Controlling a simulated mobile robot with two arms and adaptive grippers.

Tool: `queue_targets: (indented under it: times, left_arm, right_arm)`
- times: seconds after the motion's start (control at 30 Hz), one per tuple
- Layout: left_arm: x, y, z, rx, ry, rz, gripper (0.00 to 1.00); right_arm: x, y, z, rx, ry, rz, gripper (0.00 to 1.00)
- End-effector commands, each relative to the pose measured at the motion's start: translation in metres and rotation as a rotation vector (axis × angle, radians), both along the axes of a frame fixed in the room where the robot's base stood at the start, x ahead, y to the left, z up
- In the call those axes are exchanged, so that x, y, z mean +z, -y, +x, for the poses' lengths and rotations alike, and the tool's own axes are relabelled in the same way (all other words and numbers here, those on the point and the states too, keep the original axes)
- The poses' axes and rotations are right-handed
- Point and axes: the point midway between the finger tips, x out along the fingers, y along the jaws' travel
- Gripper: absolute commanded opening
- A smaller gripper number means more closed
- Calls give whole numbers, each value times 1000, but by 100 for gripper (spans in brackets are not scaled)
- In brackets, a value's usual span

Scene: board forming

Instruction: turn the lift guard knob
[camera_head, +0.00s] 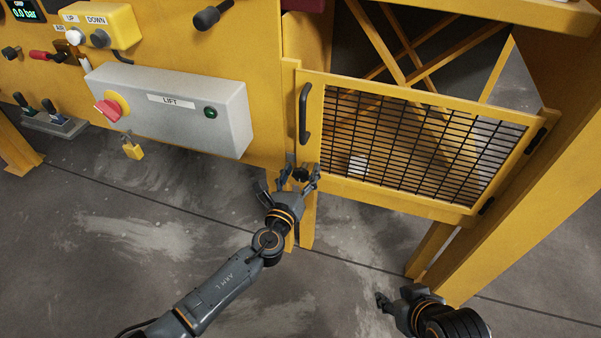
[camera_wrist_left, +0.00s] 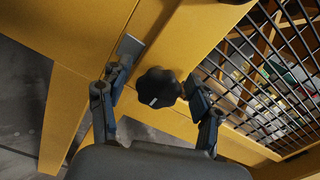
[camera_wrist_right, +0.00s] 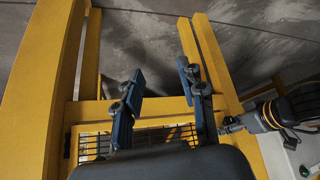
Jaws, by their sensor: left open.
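The lift guard knob (camera_head: 300,174) is a black lobed knob on the yellow frame at the lower left corner of the mesh guard (camera_head: 420,145). In the left wrist view the knob (camera_wrist_left: 158,88) shows a short white mark on its face. My left gripper (camera_head: 302,168) is open, with one finger on each side of the knob; in the left wrist view gaps show between the fingers and it. I cannot tell the exact depth of the fingers. My right gripper (camera_head: 396,297) is open and empty, low at the right; its spread fingers show in the right wrist view (camera_wrist_right: 158,84).
A grey LIFT box (camera_head: 185,115) with a red knob, a green button and a yellow padlock (camera_head: 132,149) is left of the guard. The guard has a black handle (camera_head: 305,113). A yellow post (camera_head: 530,190) stands at right. The floor in front is clear.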

Motion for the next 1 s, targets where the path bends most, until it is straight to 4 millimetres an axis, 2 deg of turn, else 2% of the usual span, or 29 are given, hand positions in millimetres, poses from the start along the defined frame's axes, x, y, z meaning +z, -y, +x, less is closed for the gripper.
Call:
queue_targets:
  times: [0.17,0.43,0.7,0.87,1.0]
  left_arm:
    - [0,0,0,0,0,-1,64]
    - [0,0,0,0,0,-1,9]
    - [-1,0,0,0,-6,-19,8]
    - [-2,-1,0,1,-24,-77,8]
    - [-3,-1,0,1,-53,-164,8]
  right_arm:
    - [0,0,0,0,0,0,40]
    - [0,0,0,0,0,0,40]
    - [0,0,3,0,14,2,40]
    - [8,-8,22,10,115,26,40]
    - [22,-16,45,20,246,54,40]
